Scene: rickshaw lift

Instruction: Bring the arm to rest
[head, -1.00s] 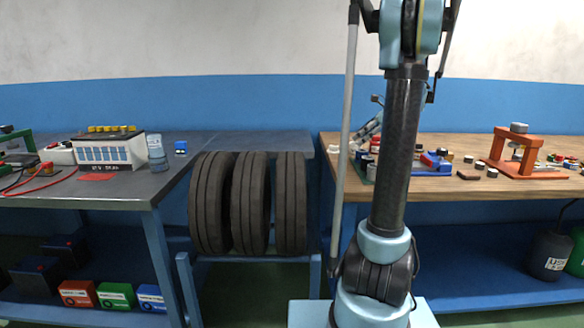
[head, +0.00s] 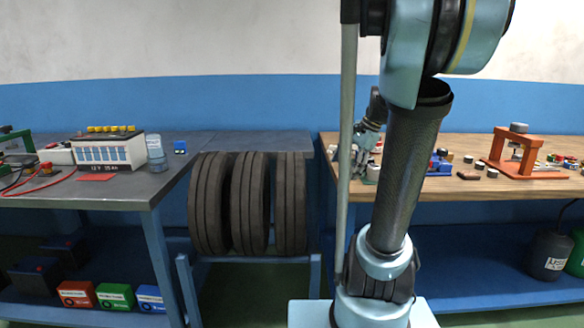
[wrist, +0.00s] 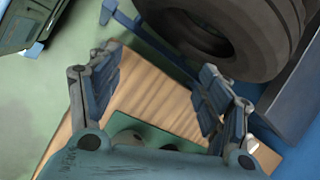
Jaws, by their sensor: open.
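My gripper (wrist: 158,92) is open in the wrist view, its two fingers wide apart with nothing between them. Past the fingers lie the wooden table top (wrist: 150,100), part of a green mat or board and a black tire (wrist: 235,35). In the head view my arm rises in front of the wooden workbench (head: 470,183). My gripper shows small and partly hidden behind the arm (head: 362,160), above the left end of that bench. Its fingers are too small to read there.
Several tires (head: 249,205) stand in a blue rack left of my arm. A metal bench (head: 130,185) at the left carries a battery (head: 108,152) and a bottle (head: 156,153). A red-orange press (head: 515,152) and small parts sit on the wooden bench to the right.

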